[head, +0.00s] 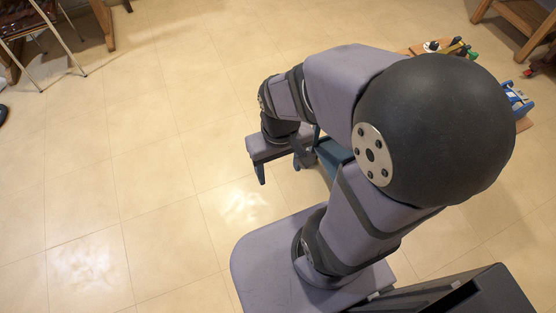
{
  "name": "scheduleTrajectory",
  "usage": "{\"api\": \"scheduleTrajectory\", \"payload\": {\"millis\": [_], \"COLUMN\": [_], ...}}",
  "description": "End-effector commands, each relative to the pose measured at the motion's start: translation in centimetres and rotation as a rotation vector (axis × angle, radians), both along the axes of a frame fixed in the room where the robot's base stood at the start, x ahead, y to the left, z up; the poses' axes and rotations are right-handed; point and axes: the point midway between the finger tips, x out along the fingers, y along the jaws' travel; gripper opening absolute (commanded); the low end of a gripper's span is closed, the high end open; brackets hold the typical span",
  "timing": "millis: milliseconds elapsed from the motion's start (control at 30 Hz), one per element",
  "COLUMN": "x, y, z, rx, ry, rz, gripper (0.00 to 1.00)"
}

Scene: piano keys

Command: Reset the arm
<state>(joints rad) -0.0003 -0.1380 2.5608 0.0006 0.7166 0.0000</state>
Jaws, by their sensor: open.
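My gripper (281,168) hangs over the bare tiled floor near the middle of the head view, with its fingers pointing down. It is open and nothing shows between the fingers. My arm is bent, and its large dark elbow covers much of the right side of the picture. No piano keys can be made out in this view.
A wooden surface with small coloured items (455,47) is partly hidden behind my arm. A blue item (517,100) lies at its right end. Wooden furniture (525,27) stands top right, a folding chair (48,28) top left. The tiled floor (120,140) at left is clear.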

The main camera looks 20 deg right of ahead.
Motion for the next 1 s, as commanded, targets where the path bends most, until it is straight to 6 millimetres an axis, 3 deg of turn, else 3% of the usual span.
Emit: {"api": "scheduleTrajectory", "payload": {"millis": [267, 800, 1000], "x": [0.0, 0.0, 0.0], "y": [0.0, 0.0, 0.0], "z": [2.1, 15.0, 16.9], "rx": [-0.001, -0.001, -0.001], "ry": [0.001, 0.002, 0.002], "rz": [0.001, 0.004, 0.004], "gripper": [0.63, 0.63, 0.63]}}
